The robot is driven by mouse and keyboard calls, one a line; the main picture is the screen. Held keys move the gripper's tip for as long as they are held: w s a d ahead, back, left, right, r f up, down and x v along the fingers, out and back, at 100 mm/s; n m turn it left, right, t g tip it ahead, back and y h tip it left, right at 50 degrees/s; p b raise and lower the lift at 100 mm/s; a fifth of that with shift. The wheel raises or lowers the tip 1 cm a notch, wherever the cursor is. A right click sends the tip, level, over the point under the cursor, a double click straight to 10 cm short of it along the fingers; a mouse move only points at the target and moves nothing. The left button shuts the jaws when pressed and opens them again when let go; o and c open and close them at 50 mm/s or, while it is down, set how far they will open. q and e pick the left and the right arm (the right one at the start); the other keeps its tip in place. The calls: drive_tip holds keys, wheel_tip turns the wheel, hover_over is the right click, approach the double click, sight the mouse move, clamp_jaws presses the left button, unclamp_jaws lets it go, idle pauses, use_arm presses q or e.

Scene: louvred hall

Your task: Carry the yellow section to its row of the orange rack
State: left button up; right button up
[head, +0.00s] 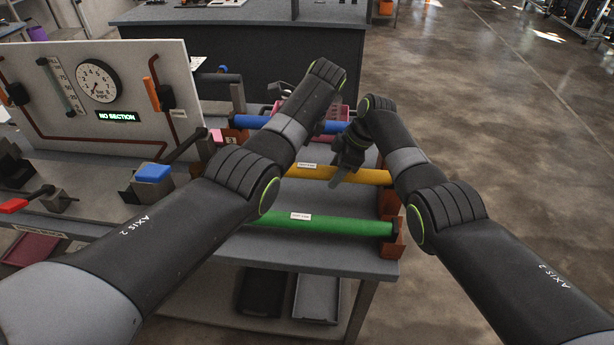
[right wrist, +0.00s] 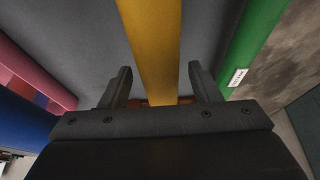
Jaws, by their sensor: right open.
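The yellow section (head: 362,176) is a long round bar with a white label. It lies between the blue and green bars, its right end at an orange bracket of the rack (head: 391,240); its left end is hidden behind my left arm. My right gripper (head: 337,180) is open over the yellow section. In the right wrist view the yellow section (right wrist: 155,40) runs between the two spread fingers (right wrist: 158,78), with gaps on both sides. I cannot tell how far below the fingertips it lies. My left arm reaches across the picture, but its gripper cannot be made out.
The green bar (head: 340,225) lies nearer me and the blue bar (head: 250,122) farther off. A gauge panel (head: 140,75) and a blue-topped clamp (head: 152,173) stand at left. Open floor (head: 500,140) lies to the right.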

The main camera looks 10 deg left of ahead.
sight(300, 166)
drive_tip(key=shift+r, duration=0.15)
use_arm(q)
drive_tip(key=v, duration=0.4)
drive_tip(key=shift+d+r, duration=0.15)
drive_tip(key=shift+r, duration=0.2)
use_arm(e)
drive_tip(key=v, duration=1.1)
drive_tip(key=shift+d+r, duration=0.25)
drive_tip(key=shift+r, duration=0.05)
use_arm(q)
drive_tip(key=shift+f, duration=0.1)
use_arm(e)
drive_tip(key=shift+f, duration=0.1)
